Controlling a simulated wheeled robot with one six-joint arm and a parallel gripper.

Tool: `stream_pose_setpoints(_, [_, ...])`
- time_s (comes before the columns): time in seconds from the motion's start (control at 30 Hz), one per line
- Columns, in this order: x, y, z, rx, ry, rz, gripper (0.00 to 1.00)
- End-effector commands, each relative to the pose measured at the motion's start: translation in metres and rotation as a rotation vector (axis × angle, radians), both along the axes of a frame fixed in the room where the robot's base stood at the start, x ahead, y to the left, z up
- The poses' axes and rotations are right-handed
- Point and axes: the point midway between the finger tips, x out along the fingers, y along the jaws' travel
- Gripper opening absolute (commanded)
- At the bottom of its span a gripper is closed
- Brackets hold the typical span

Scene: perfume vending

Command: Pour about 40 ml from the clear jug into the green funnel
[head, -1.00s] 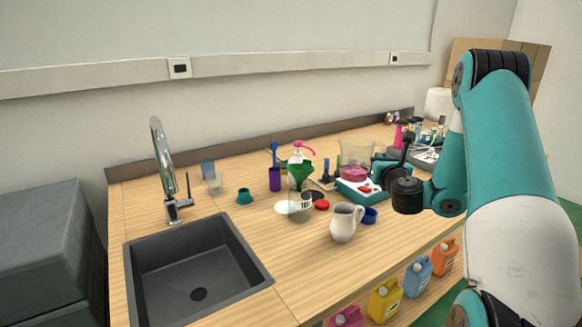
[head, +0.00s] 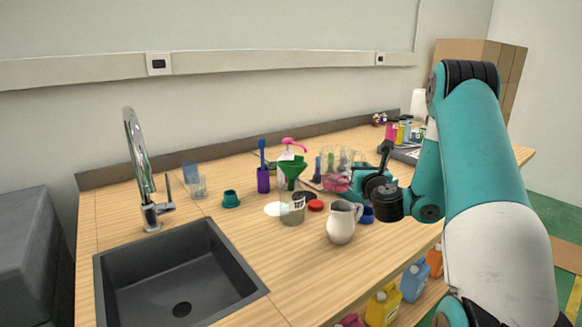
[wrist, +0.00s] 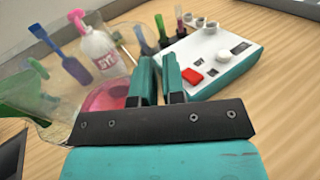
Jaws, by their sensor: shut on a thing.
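The clear jug (wrist: 68,118) holds pink liquid (wrist: 108,96) low in its body. My gripper (wrist: 162,85) is shut on the jug at its right side; the exact grip point is partly hidden. In the head view the jug (head: 347,160) is just left of my gripper (head: 358,181) and looks held above the worktop. The green funnel (head: 293,168) stands left of the jug, above a clear beaker (head: 292,210). Its green also shows at the left edge of the wrist view (wrist: 22,98), partly behind the clear jug. The two look apart.
A teal-and-white device with a red button (wrist: 215,60) sits beyond my gripper. A white pitcher (head: 341,224) stands in front. A white bottle with a pink pump (wrist: 100,50) and a purple holder (head: 263,180) are near the funnel. The sink (head: 180,270) is at left.

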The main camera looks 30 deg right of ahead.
Motion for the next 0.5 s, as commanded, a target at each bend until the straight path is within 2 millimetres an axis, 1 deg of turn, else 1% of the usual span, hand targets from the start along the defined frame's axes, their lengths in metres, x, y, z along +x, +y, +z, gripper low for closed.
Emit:
stream_pose_setpoints(0.27, [0.0003, 0.0012, 0.0031, -0.042, 0.019, -0.007, 0.00])
stream_pose_setpoints(0.5, [0.0030, 0.0070, 0.0089, -0.146, 0.070, -0.009, 0.00])
